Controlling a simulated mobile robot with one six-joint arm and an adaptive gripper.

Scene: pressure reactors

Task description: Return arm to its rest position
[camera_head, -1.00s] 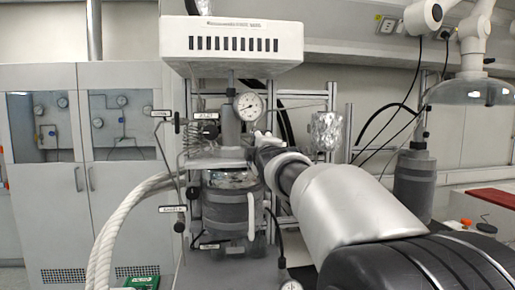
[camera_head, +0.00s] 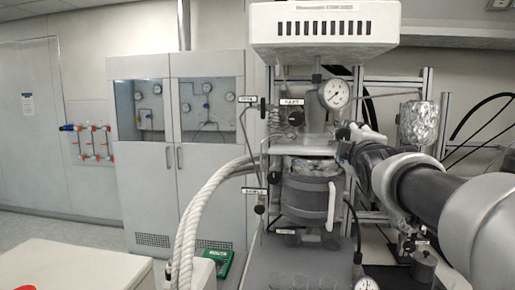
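My arm (camera_head: 415,192) reaches in from the lower right, with silver-grey and black links. Its far end, my gripper (camera_head: 347,150), is small and dark, at the right side of the pressure reactor in the camera_head view. Whether it touches the reactor cannot be told, and its fingers cannot be made out. The reactor vessel (camera_head: 308,198) is dark grey with a white handle in front. A round pressure gauge (camera_head: 335,94) sits above it, and a white slotted housing (camera_head: 325,40) is at the top.
Thick white hoses (camera_head: 200,215) curve down left of the reactor. A foil-wrapped vessel (camera_head: 418,125) stands behind my arm. Tall grey cabinets (camera_head: 205,150) line the back wall. A white bench top (camera_head: 75,280) is at the lower left. Open floor lies between bench and cabinets.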

